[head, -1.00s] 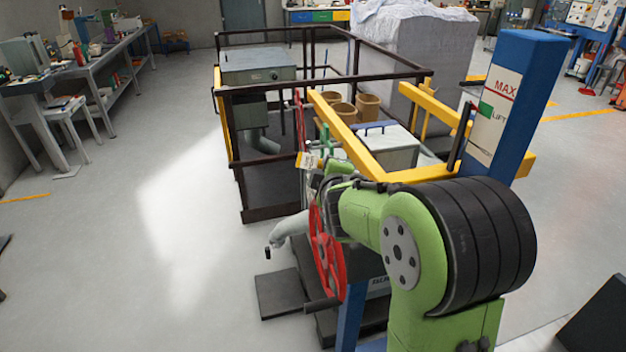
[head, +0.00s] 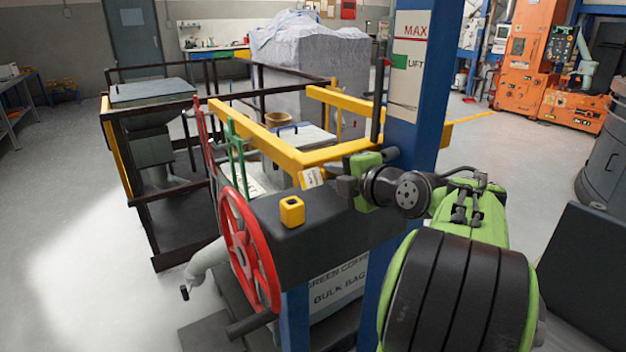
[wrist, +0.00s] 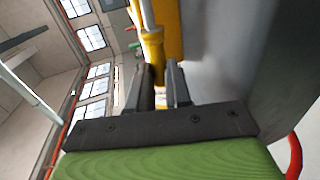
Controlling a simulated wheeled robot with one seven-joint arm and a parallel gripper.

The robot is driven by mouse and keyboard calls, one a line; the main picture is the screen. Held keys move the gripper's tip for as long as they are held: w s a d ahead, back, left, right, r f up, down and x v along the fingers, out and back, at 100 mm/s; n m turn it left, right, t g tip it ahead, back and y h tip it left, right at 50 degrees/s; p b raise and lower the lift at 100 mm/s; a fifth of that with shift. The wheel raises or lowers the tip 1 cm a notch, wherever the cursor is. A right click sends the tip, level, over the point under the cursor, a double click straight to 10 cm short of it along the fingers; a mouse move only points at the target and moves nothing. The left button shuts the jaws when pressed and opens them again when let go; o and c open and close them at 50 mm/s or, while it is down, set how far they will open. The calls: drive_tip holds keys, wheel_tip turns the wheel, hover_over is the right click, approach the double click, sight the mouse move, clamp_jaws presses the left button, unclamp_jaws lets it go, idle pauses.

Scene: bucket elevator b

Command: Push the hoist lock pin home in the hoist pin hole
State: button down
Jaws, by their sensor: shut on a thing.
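My gripper (head: 340,180) points left above the dark box behind the red wheel. In the wrist view its two dark fingers (wrist: 160,80) are closed around the lower end of a yellow piece with a grey rod (wrist: 147,14), which looks like the hoist lock pin (wrist: 152,45). In the head view the held piece is hard to make out; a pale tag (head: 312,177) shows just left of the fingers. A yellow block with a dark spot (head: 291,210) sits on the box, below and left of the gripper. I cannot tell whether it holds the hoist pin hole.
A yellow frame (head: 270,141) runs close behind my gripper, and a blue post (head: 412,110) stands to its right. The red handwheel (head: 249,250) and green rails (head: 237,158) are at the left. Open floor (head: 80,240) lies farther left.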

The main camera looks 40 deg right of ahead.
drive_tip(key=shift+s+a+r, duration=0.1)
drive_tip(key=shift+s+a, duration=0.05)
drive_tip(key=shift+s, duration=0.05)
drive_tip(key=d, duration=0.2)
drive_tip(key=d+p, duration=0.1)
drive_tip(key=d, duration=0.2)
drive_tip(key=shift+s+d+p, duration=0.3)
drive_tip(key=shift+d, duration=0.15)
drive_tip(key=shift+b, duration=0.75)
idle(0.7)
drive_tip(key=shift+s+d+p, duration=0.15)
drive_tip(key=shift+d+p, duration=0.5)
drive_tip(key=shift+d, duration=0.5)
drive_tip(key=shift+s+d+p, duration=0.15)
drive_tip(key=shift+d+p, duration=0.5)
drive_tip(key=shift+d, duration=0.5)
drive_tip(key=c, duration=1)
unclamp_jaws()
drive_tip(key=shift+d, duration=0.1)
